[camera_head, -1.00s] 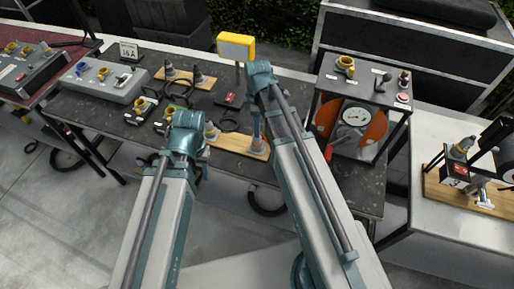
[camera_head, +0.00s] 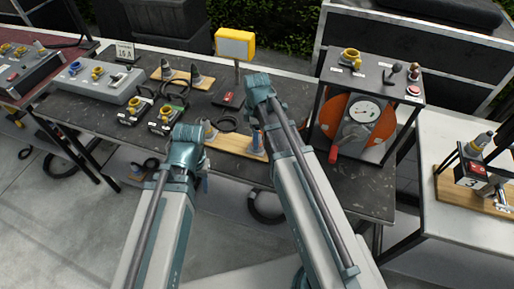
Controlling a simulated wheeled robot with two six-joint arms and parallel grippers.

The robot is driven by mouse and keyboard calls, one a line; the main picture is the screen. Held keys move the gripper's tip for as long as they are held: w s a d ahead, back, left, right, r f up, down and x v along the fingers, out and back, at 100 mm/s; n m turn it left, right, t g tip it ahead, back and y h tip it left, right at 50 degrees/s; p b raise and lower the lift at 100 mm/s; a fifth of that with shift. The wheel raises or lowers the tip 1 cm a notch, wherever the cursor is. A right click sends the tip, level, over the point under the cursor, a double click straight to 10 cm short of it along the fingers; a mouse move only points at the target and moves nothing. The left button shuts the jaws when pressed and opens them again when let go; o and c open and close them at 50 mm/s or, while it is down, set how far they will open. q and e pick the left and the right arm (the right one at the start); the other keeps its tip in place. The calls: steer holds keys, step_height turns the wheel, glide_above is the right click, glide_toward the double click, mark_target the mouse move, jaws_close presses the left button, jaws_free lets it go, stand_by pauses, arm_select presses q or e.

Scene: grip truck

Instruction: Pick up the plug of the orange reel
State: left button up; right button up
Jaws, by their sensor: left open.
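The orange reel (camera_head: 332,108) stands upright in a black frame at the right end of the dark table. A round dial and a red-handled crank (camera_head: 333,155) show in front of it. I cannot tell for sure which plug belongs to it; a grey-and-red upright piece (camera_head: 414,73) stands on top of the frame, beside a black lever (camera_head: 397,69). My left gripper (camera_head: 204,184) shows only as a small part beside its arm, open, low in front of the table and well left of the reel. My right arm reaches up just left of the reel; its gripper is hidden.
The dark table (camera_head: 345,195) also carries wooden boards with grey plugs (camera_head: 196,78), small socket boxes and a yellow-framed sign (camera_head: 235,43). A grey socket box (camera_head: 97,82) stands at left. A white table (camera_head: 450,212) with another device stands at right.

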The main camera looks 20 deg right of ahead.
arm_select(q)
steer(key=shift+f, duration=0.15)
arm_select(e)
steer(key=shift+f, duration=0.2)
jaws_close()
steer(key=shift+r, duration=0.1)
